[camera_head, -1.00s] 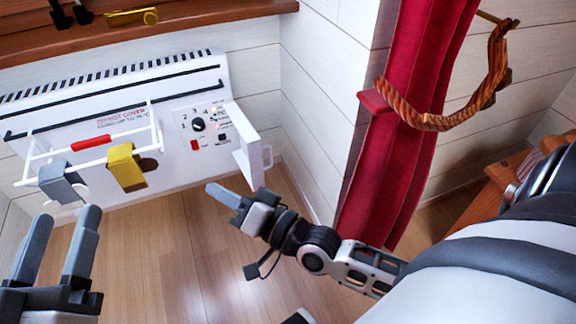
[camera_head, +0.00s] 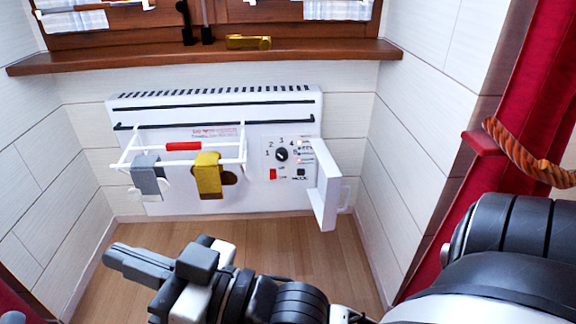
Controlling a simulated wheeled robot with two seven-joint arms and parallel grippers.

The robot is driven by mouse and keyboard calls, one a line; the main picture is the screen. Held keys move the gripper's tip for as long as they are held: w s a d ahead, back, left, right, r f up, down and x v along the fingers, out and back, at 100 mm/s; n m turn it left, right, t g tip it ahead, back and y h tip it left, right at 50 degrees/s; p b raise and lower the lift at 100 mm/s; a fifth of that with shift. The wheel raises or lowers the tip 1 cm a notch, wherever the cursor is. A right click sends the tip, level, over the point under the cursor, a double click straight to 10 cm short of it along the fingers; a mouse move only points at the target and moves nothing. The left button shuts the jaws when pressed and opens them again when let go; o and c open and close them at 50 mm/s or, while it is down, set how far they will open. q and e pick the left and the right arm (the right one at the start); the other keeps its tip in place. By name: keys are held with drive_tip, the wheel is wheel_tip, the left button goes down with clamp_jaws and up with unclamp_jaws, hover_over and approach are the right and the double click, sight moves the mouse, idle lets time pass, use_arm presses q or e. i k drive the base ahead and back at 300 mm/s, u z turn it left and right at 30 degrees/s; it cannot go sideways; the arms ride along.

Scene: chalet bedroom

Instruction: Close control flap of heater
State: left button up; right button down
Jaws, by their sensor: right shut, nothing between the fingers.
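The white heater (camera_head: 270,203) is fixed to the wall below the window sill. Its white control flap (camera_head: 326,185) stands open at the right end, swung out toward me, with a small handle (camera_head: 344,197) on its right side. The control panel (camera_head: 290,160) with its dial and red switch is uncovered to the left of the flap. My right gripper (camera_head: 112,253) is shut and empty, in front of and below the heater, pointing left. It is apart from the flap, well to its lower left. My left gripper is not clearly in view; only a dark piece shows at the lower left edge.
A white drying rack (camera_head: 125,162) on the heater carries a grey sock (camera_head: 148,177) and a yellow sock (camera_head: 208,175). A wooden sill (camera_head: 330,52) runs above. A red curtain (camera_head: 520,75) with a rope tie hangs at right. Wood floor (camera_head: 330,245) before the heater is clear.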

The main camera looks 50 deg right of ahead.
sight(324, 199)
drive_tip(key=u, duration=0.45)
drive_tip(key=i, duration=0.55)
drive_tip(key=z, duration=2)
drive_tip(key=i, duration=0.5)
